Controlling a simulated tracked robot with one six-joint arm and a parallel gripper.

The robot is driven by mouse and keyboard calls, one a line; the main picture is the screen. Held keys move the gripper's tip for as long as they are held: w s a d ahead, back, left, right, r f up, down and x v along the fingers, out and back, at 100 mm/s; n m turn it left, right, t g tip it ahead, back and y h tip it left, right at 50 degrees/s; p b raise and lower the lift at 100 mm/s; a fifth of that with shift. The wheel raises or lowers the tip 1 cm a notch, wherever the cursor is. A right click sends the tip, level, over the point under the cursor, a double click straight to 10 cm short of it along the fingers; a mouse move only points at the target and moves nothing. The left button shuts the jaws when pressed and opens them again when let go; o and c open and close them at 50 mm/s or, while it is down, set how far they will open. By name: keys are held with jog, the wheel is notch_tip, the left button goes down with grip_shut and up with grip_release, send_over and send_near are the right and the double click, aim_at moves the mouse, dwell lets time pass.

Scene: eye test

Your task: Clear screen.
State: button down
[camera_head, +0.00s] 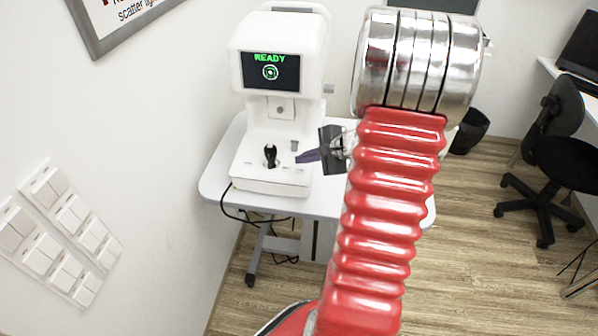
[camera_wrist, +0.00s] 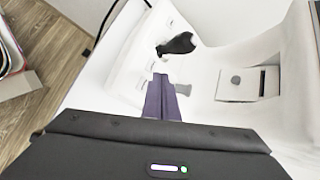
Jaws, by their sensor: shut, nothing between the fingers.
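The screen (camera_head: 271,71) of the white eye-test machine (camera_head: 246,120) is lit. It shows green text "READY" above a green ring symbol on black. On the machine's base stand a black joystick (camera_head: 270,156) and a small grey knob (camera_head: 294,145). My gripper (camera_head: 299,157) has purple fingers, held together and empty, over the right part of the base. In the wrist view, my gripper (camera_wrist: 161,80) points toward the base, close to the grey knob (camera_wrist: 183,88), with the joystick (camera_wrist: 177,45) beyond. I cannot tell whether the fingertips touch anything. The screen is out of the wrist view.
The machine stands on a white table (camera_head: 215,180) near the left wall. Wall switches (camera_head: 65,235) are at left. A black bin (camera_head: 470,130) and a black office chair (camera_head: 565,155) stand at right. Wooden floor (camera_head: 470,260) is clear between.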

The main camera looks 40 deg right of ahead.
notch_tip(320, 180, up, 3)
jog(key=shift+s+a, duration=0.15)
dwell(1.0)
jog(key=s+a+r+n+g+y, duration=0.1)
jog(key=s+a+n+g, duration=0.2)
jog(key=s+a+n, duration=0.35)
jog(key=s+a+r+n+g, duration=0.1)
jog(key=s+a+n+g, duration=0.25)
jog(key=a, duration=0.55)
jog(key=s+a+r+n+t+h, duration=0.1)
jog(key=s+a+r+n, duration=0.1)
jog(key=a+r+n, duration=0.4)
jog(key=s+a+r+n+t+h, duration=0.1)
jog(key=s+a+r+n+h, duration=0.1)
jog(key=a+r+n, duration=0.4)
jog(key=s+a, duration=0.1)
jog(key=a, duration=0.4)
jog(key=shift+r+n, duration=0.3)
